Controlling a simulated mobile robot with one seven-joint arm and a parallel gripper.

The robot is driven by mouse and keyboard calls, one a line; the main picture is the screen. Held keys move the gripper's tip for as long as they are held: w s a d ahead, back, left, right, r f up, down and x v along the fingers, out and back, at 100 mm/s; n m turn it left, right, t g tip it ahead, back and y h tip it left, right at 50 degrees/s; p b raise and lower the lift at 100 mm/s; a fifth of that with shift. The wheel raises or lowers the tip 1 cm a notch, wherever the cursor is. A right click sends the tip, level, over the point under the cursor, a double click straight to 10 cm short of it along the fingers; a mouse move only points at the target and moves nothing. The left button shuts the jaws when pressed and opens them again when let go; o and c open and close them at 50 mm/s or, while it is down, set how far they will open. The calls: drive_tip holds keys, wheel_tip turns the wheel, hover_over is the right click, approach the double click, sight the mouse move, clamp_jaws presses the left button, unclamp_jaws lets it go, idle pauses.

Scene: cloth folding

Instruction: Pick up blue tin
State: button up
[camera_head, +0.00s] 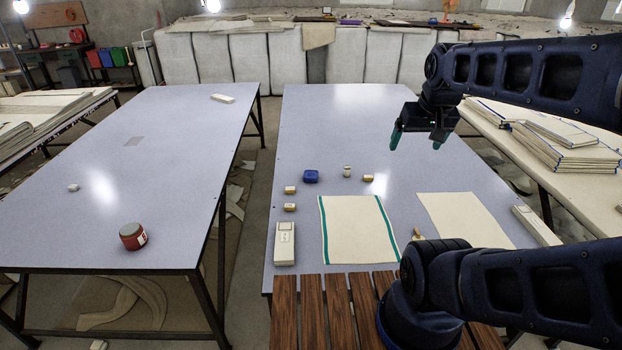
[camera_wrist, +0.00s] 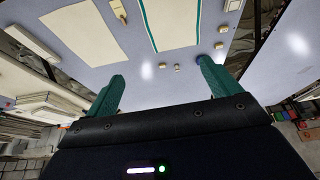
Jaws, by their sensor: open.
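The fingers also show in the wrist view (camera_wrist: 157,85).
Small tan blocks (camera_head: 290,189) and a little pale jar (camera_head: 347,171) lie close to the tin. A cream cloth with green stripes (camera_head: 352,232) lies in front, beside a plain cloth (camera_head: 462,220). A pale box (camera_head: 285,243) lies at front left. The table's far half is clear.

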drive_tip(key=w+a+r+n+g, duration=0.1)
drive_tip(key=w+r+n, duration=0.15)
drive_tip(key=w, duration=0.75)
drive_tip(key=n+g+h, duration=0.4)
drive_tip(key=n+h, duration=0.1)
drive_tip(key=n, duration=0.9)
hover_over(310, 174)
drive_tip(key=a, duration=0.2)
wheel_tip(310, 174, down, 44)
drive_tip(key=shift+d+f, duration=0.15)
drive_tip(key=shift+f, duration=0.1)
drive_tip(key=shift+a+x, duration=0.15)
drive_tip(key=shift+x, duration=1.15)
drive_tip(key=shift+a+x, duration=0.15)
drive_tip(key=shift+x, duration=1.15)
drive_tip(key=shift+f, duration=0.15)
